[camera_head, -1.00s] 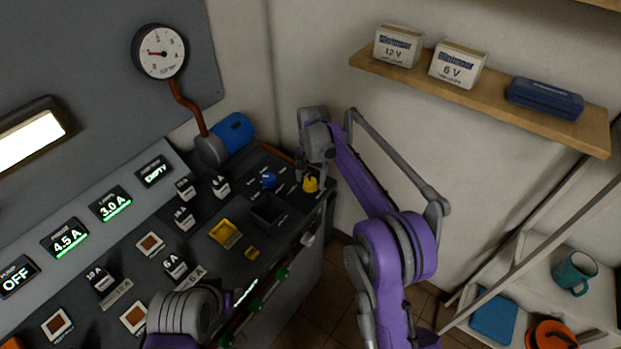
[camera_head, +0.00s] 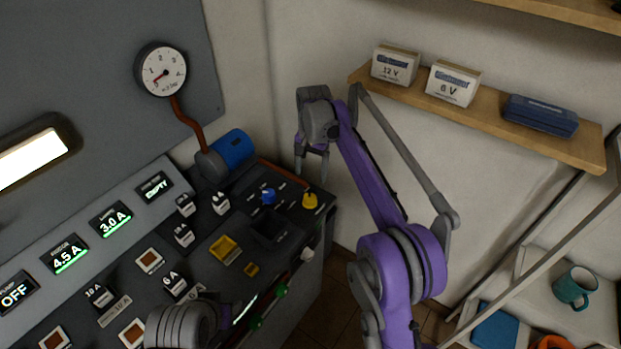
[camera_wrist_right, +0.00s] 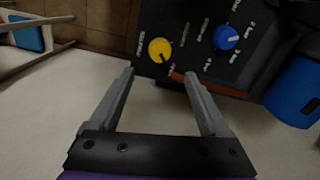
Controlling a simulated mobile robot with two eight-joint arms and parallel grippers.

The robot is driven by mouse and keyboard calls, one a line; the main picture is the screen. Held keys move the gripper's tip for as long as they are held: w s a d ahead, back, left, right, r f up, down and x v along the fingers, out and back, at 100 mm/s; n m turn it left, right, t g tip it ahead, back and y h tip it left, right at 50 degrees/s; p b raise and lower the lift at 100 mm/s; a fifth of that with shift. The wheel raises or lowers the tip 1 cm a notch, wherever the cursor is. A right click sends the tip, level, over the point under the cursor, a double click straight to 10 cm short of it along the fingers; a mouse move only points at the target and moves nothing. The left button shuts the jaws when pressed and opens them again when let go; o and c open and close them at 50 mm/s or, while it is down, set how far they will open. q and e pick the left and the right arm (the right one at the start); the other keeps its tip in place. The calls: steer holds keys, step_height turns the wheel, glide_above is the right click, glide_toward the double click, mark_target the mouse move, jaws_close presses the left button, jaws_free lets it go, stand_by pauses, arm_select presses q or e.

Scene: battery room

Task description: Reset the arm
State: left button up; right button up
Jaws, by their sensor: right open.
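My right gripper (camera_head: 311,174) is open and empty at the far right end of the control bench, above and behind the yellow knob (camera_head: 310,201). In the right wrist view its two fingers (camera_wrist_right: 159,76) stand apart with nothing between them. The yellow knob (camera_wrist_right: 159,50) lies just beyond the fingertips there, and the blue knob (camera_wrist_right: 227,37) is to its right. My purple right arm (camera_head: 370,175) stretches from the bottom toward the bench. Only grey and purple links of my left arm show at the bottom; its gripper is out of view.
The sloped control bench (camera_head: 205,270) carries switches, buttons and lit displays. A blue cylinder (camera_head: 233,148) lies at its back, below a round gauge (camera_head: 161,70). A wooden shelf (camera_head: 480,118) with boxes and a white rack (camera_head: 540,270) with a teal mug (camera_head: 574,288) stand right.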

steer(key=shift+r, duration=0.15)
stand_by(0.3)
steer(key=s+d+r+n+t, duration=0.1)
steer(key=s+d+r, duration=0.2)
steer(key=s+d, duration=0.3)
steer(key=s+d+r+n+t, duration=0.1)
steer(key=s+d+r+t, duration=0.2)
steer(key=s, duration=0.5)
steer(key=s+d+f+n, duration=0.1)
steer(key=s+d+f, duration=0.1)
steer(key=s, duration=0.5)
steer(key=s+d+f+n+t, duration=0.1)
steer(key=s+d+f, duration=0.2)
steer(key=s, duration=0.5)
steer(key=s+d+f+n, duration=0.1)
steer(key=s+d+f, duration=0.2)
steer(key=s+f, duration=0.2)
steer(key=shift+s+t, duration=0.3)
steer(key=shift+s, duration=0.85)
